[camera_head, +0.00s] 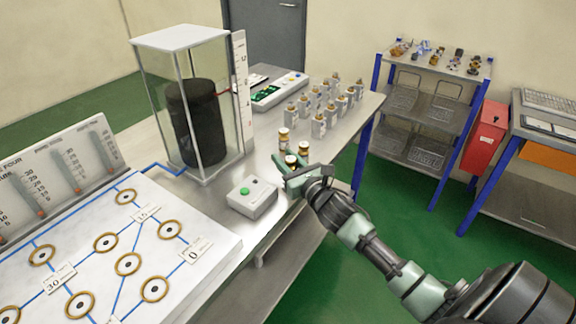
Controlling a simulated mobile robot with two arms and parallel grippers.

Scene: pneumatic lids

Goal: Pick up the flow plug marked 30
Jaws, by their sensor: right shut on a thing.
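My right gripper (293,174) is at the front edge of the table, shut on a small flow plug (290,160) with a brass top. A second plug (303,149) stands close behind and to the right of the held one. A third plug (283,138) stands farther back, beside the row of blocks. The fingers hide the lower part of the held plug. I cannot read a number on any of these plugs. Whether the held plug is lifted off the table I cannot tell. My left gripper is not in view.
A grey box with a green button (252,197) stands just left of the gripper. A glass case (218,110) with a black cylinder is behind it. Several grey blocks with brass tops (318,124) stand at the back right. A white board with ringed holes (190,270) fills the left front.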

